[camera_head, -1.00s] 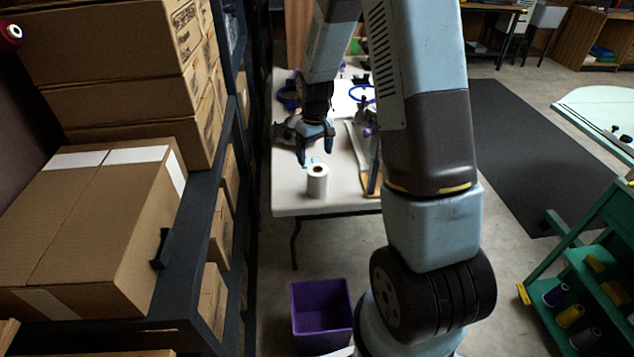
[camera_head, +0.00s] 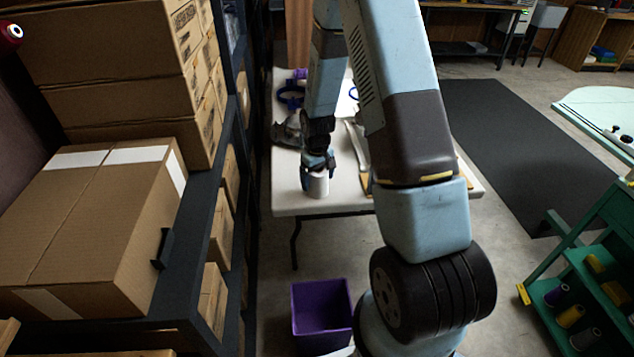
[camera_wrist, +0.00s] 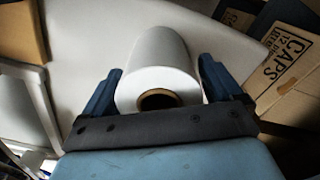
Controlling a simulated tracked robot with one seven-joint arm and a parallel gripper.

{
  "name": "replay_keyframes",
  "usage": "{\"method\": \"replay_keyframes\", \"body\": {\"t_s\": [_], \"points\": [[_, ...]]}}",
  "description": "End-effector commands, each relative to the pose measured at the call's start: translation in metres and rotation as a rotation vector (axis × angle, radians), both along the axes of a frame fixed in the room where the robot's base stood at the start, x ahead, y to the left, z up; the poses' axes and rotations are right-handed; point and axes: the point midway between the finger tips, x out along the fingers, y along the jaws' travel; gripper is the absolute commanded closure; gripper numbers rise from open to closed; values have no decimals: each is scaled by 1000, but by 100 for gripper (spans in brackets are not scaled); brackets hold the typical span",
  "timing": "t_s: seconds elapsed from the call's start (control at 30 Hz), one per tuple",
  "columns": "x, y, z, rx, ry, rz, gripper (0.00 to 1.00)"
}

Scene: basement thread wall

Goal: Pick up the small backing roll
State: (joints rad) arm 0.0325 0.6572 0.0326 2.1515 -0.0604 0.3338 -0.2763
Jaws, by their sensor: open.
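The small backing roll (camera_head: 318,186) is a white roll standing upright near the front edge of the white table. In the wrist view the roll (camera_wrist: 159,62) shows its white side and a brown core at its near end. My gripper (camera_head: 317,178) is over the roll from above in the head view. In the wrist view my gripper (camera_wrist: 158,85) is open, with one blue finger on each side of the roll. A narrow gap shows at the right finger; the left finger is very close to the roll, and I cannot tell if it touches.
The white table (camera_head: 290,205) bears dark and blue items behind the roll and a framed piece to its right. A shelf with cardboard boxes (camera_head: 100,220) stands close on the left. A purple bin (camera_head: 321,312) is on the floor in front of the table.

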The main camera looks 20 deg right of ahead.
Motion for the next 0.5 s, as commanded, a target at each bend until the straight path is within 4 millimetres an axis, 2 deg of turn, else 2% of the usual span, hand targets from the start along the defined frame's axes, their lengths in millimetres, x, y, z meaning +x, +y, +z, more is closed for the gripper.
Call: {"method": "replay_keyframes", "body": {"t_s": [0.1, 0.3, 0.5], "points": [[0, 0, -7, 0, 1, 0, 8], [0, 0, -7, 0, 0, 0, 8], [0, 0, -7, 0, 0, 0, 27]]}}
